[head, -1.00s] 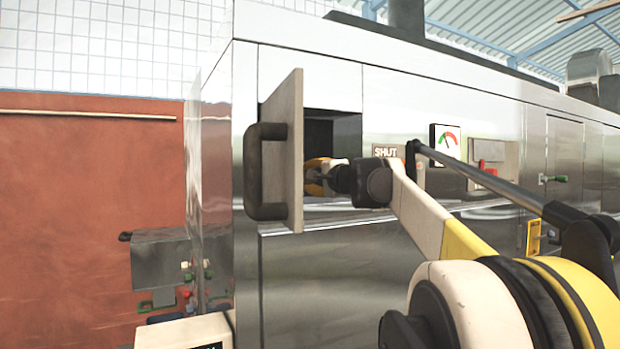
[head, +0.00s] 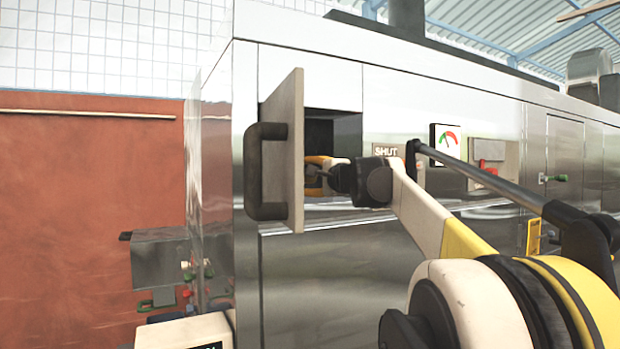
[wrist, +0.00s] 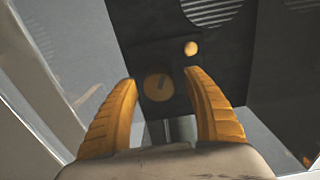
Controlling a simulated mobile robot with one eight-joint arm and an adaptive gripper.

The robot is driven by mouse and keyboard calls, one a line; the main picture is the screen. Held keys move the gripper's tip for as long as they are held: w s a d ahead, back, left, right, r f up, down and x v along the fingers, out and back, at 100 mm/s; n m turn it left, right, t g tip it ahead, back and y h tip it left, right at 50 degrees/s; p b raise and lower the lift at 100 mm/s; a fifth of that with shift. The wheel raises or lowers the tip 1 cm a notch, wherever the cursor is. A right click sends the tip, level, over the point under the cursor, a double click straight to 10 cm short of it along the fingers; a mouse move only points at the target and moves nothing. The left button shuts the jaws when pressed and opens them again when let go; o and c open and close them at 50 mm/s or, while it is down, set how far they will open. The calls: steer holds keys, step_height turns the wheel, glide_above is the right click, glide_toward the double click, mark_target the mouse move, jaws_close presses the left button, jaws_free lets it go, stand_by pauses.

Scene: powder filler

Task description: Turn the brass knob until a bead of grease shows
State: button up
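A round brass knob (wrist: 158,88) with a dark slot on its face shows in the wrist view on a dark panel. It lies between the fingers of my gripper (wrist: 162,78), with a visible gap on each side. My gripper is open, and its fingers do not appear to touch the knob. A small bright amber bead-like spot (wrist: 190,48) sits on the panel up and right of the knob; I cannot tell if it is grease or a fitting. In the head view my gripper (head: 316,177) is inside the open compartment, and the knob is hidden there.
The compartment's open door (head: 290,160), with a dark handle (head: 256,170), stands just left of my gripper. A "SHUT" label (head: 386,151), a dial gauge (head: 445,140) and a red switch (head: 487,171) are on the steel cabinet front to the right. Slotted vents (wrist: 212,10) are above the knob.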

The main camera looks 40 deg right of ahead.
steer(key=v, duration=1.2)
steer(key=w+a+f+n+g+y+b, duration=0.1)
steer(key=a+f+n+y+b, duration=0.15)
steer(key=a+f+b, duration=0.6)
steer(key=w+a+f+n+g+y+b, duration=0.15)
steer(key=a+f+n+b, duration=0.25)
steer(key=a+f, duration=0.85)
steer(key=s+a+f+n+g+y+b, duration=0.1)
steer(key=s+a+f+n+b, duration=0.3)
steer(key=f, duration=0.7)
steer(key=s+a+f+n+g+y+b, duration=0.15)
steer(key=a+f+b, duration=0.35)
steer(key=f, duration=0.7)
steer(key=s+a+f+n+g+b, duration=0.25)
steer(key=f+b, duration=0.25)
steer(key=f, duration=0.6)
steer(key=s+a+f+n+g+b, duration=0.1)
steer(key=s+f+b, duration=0.3)
steer(key=f, duration=0.6)
steer(key=s+a+f+n+h+b, duration=0.1)
steer(key=s+a+f+n+b, duration=0.1)
steer(key=f+b, duration=0.4)
steer(key=s+a+f+n+g+h+b, duration=0.1)
steer(key=s+f+b, duration=0.4)
steer(key=f, duration=1)
steer(key=shift+s+a+f+n+g, duration=0.5)
steer(key=shift+s+n, duration=0.35)
steer(key=shift+n, duration=0.4)
steer(key=shift+r+t, duration=0.1)
steer(key=shift+t, duration=0.15)
